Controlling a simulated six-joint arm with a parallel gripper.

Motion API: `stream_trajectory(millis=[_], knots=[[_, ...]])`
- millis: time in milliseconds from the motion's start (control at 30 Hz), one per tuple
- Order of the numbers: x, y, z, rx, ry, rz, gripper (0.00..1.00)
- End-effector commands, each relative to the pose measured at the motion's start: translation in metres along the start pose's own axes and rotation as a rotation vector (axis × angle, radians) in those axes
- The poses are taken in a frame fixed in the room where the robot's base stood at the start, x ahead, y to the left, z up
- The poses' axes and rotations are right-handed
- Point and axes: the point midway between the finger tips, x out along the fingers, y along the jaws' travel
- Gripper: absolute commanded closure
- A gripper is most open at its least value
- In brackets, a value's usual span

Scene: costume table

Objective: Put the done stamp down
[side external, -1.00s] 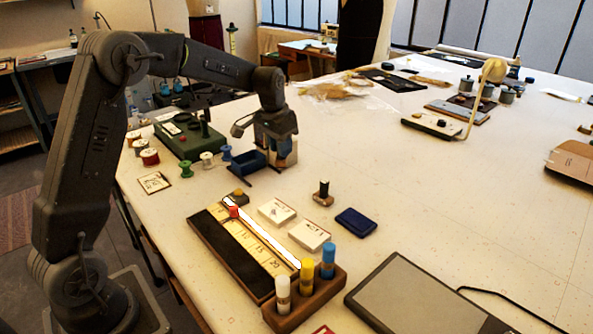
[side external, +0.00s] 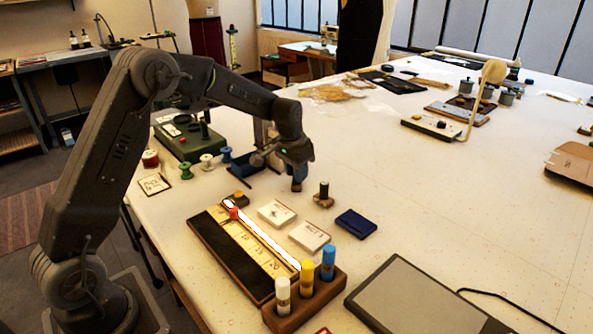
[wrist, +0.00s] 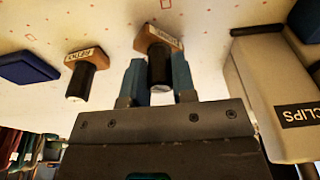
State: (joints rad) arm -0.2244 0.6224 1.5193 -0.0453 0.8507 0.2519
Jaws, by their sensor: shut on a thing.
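My gripper (side external: 298,166) is shut on a stamp with a black handle and a wooden base (side external: 297,187). In the wrist view the gripper (wrist: 159,72) has a blue finger on each side of the handle, and the stamp's wooden base (wrist: 152,40) carries a small label too blurred to read surely. The stamp looks upright and low over the white table (side external: 420,215); I cannot tell whether it touches. A second black-handled stamp (side external: 323,192) stands just to the right, and it also shows in the wrist view (wrist: 82,78).
A blue tray (side external: 243,170) sits to the left. In the wrist view a pale box labelled CLIPS (wrist: 265,85) stands close at the right. Free table lies beyond the stamps.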

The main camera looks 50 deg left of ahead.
Motion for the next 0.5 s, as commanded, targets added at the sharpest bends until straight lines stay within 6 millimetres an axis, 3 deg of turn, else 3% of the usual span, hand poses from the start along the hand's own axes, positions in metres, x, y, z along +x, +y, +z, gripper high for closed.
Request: stream_trajectory(millis=[33,67,300,500], knots=[[0.0021,0.0,0.0005,0.0,-0.001,0.0,0.9],[0.0025,0.0,0.0006,0.0,-0.001,0.0,0.74],[0.0019,0.0,0.0005,0.0,-0.001,0.0,0.51],[0.0018,0.0,0.0004,0.0,-0.001,0.0,0.49]])
